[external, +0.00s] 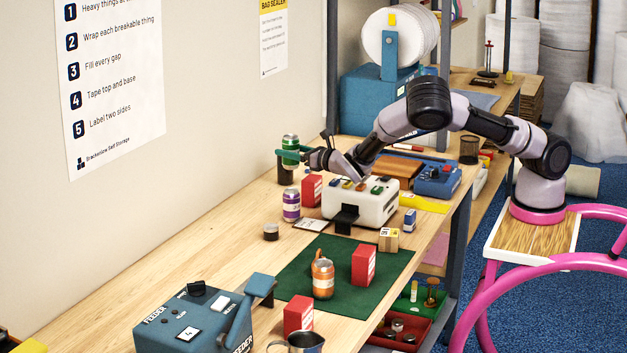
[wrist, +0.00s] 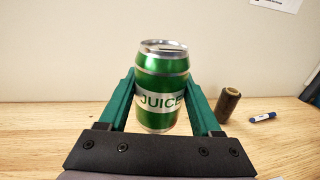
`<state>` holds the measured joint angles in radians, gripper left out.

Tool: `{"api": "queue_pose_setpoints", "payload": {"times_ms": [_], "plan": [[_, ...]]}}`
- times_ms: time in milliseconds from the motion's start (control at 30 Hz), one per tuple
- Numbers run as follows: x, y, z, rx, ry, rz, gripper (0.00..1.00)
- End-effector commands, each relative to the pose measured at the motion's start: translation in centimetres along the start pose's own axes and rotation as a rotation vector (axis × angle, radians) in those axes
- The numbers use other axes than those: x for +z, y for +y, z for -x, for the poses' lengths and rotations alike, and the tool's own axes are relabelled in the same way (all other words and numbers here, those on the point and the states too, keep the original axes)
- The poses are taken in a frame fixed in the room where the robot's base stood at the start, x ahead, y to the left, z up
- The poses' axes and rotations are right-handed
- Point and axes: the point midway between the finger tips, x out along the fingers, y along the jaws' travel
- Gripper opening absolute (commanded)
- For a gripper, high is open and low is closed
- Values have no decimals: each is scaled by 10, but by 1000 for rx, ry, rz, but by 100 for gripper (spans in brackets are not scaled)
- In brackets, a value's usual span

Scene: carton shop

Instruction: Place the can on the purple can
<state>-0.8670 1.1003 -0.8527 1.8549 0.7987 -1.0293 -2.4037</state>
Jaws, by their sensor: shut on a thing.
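A green can labelled JUICE (wrist: 160,75) stands upright between the two green fingers of my gripper (wrist: 162,100) in the wrist view. My gripper is shut on it. In the external view the green can (external: 290,146) is held near the wall, behind and above the purple can, and my gripper (external: 290,153) reaches it from the right. The purple can (external: 291,206) stands upright on the wooden table, nearer the camera than the green can. The purple can does not show in the wrist view.
A red box (external: 312,189) and a white machine (external: 361,203) stand right of the purple can. An orange can (external: 323,279) and red box (external: 364,265) stand on a green mat (external: 300,262).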

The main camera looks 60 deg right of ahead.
Motion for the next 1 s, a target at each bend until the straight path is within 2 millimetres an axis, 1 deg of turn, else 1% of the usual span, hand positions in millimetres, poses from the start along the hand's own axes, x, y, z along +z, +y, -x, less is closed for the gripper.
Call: {"api": "queue_pose_setpoints", "payload": {"times_ms": [33,100,333,533,900,933,967,1000], "plan": [[-11,0,0,0,2,2,14],[-22,0,0,-1,2,1,14],[-41,1,0,0,1,0,14],[-69,0,0,-1,1,1,14],[-74,1,1,1,0,1,14],[-74,1,1,1,-1,0,69],[-74,1,1,0,-1,0,81],[-73,1,1,0,-1,0,95]]}}
